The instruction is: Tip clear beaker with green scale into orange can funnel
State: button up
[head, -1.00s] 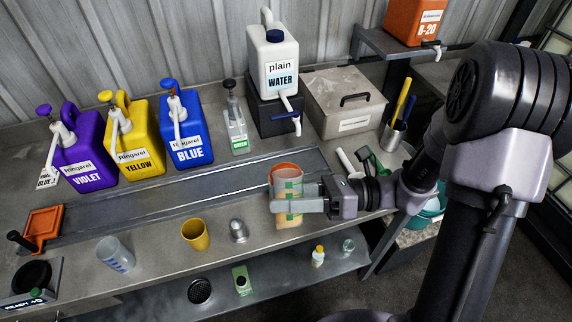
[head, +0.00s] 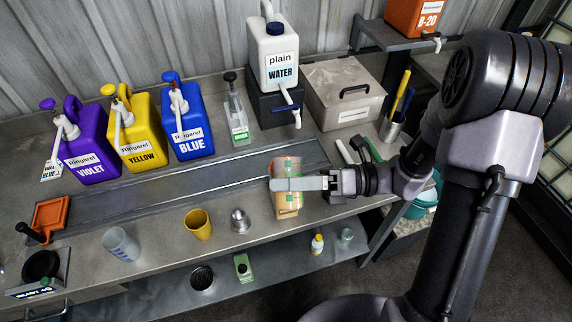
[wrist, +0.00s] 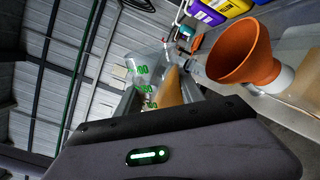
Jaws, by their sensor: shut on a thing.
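My gripper (head: 275,184) is shut on the clear beaker with green scale (wrist: 142,82). In the wrist view the beaker shows green markings and a tan filling (wrist: 173,88) gathered along one side, so the beaker is tilted. The orange funnel (wrist: 240,52) sits on a white neck beside the beaker, its wide mouth open and apparently empty. In the head view the beaker and gripper overlap the funnel and its can (head: 288,206) near the bench's front edge. I cannot tell whether anything is flowing.
A yellow cup (head: 199,224), a clear beaker with blue marks (head: 121,244) and a small metal piece (head: 240,221) stand left along the front edge. Violet (head: 90,155), yellow (head: 142,140) and blue (head: 187,125) jugs and a water jug (head: 272,52) stand behind.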

aim_at(274, 162)
jog(key=shift+r, duration=0.1)
jog(key=shift+f+m, duration=0.35)
jog(key=shift+m, duration=0.65)
jog(key=shift+r+m+p, duration=0.55)
jog(key=shift+m+p, duration=0.35)
jog(key=shift+p, duration=0.8)
jog(key=shift+w+r+m+p, duration=0.35)
jog(key=shift+w+m+p, duration=0.35)
jog(key=shift+p, duration=0.55)
jog(key=shift+w+f+m+p, duration=0.1)
jog(key=shift+f+m+p, duration=0.25)
jog(key=shift+m+p, duration=0.55)
jog(key=shift+w+r+m+p, duration=0.25)
jog(key=shift+r+m+p, duration=0.15)
jog(key=shift+m+p, duration=0.7)
jog(key=shift+w+r+m+p, duration=0.35)
jog(key=shift+m+p, duration=0.4)
jog(key=shift+p, duration=0.25)
jog(key=shift+w+r+m+p, duration=0.3)
jog(key=shift+m+p, duration=0.45)
jog(key=shift+p, duration=0.25)
